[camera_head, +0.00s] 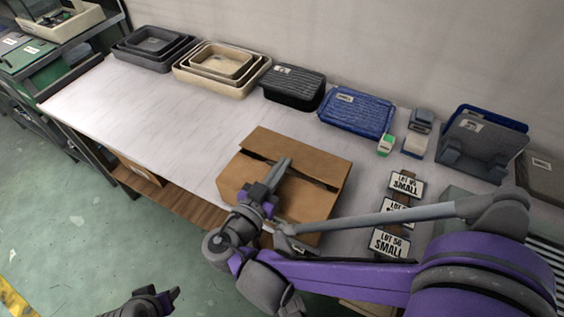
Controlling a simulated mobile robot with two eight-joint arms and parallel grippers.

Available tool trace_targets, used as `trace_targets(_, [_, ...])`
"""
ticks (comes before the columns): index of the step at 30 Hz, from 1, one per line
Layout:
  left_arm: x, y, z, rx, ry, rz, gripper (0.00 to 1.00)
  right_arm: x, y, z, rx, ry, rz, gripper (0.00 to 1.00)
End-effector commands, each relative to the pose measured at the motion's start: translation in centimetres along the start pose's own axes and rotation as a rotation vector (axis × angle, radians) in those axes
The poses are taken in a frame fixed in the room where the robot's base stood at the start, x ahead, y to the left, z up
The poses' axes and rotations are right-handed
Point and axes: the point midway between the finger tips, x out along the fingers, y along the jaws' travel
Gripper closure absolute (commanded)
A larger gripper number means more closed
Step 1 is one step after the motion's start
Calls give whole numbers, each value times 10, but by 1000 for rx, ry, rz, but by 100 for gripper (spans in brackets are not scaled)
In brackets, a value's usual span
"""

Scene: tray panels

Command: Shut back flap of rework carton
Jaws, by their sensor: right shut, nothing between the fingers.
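The brown rework carton (315,207) stands near the front edge of the white table. Its back flap (300,152) spans the far part of the top; a narrow dark gap shows along the flap's near edge, so it does not look fully flat. My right gripper (282,168) is shut and empty, its fingers over the carton top at the flap's near edge. I cannot tell whether they touch the cardboard. My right wrist hides part of the carton's front. My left gripper (172,294) is low at the bottom edge, away from the carton, over the floor.
Nested grey trays (152,47), beige trays (222,66), a black tray (293,86) and a blue tray (357,112) line the back. "SMALL" label plates (390,243) lie right of the carton. A grey holder (482,145) stands at right. The table left of the carton is clear.

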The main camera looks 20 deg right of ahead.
Motion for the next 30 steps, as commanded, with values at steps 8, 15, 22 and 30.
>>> trace_targets(8, [5, 0, 2, 0, -2, 0, 50, -1, 0, 8, 0, -1, 0, 100])
trace_targets(15, [5, 0, 2, 0, -2, 0, 50, -2, 0, 8, 0, -1, 0, 100])
trace_targets(22, [5, 0, 2, 0, -2, 0, 50, -2, 0, 8, -1, -2, 0, 100])
trace_targets(30, [-12, 0, -5, 0, 4, 0, 50, 4, -3, -11, 1, -1, 1, 100])
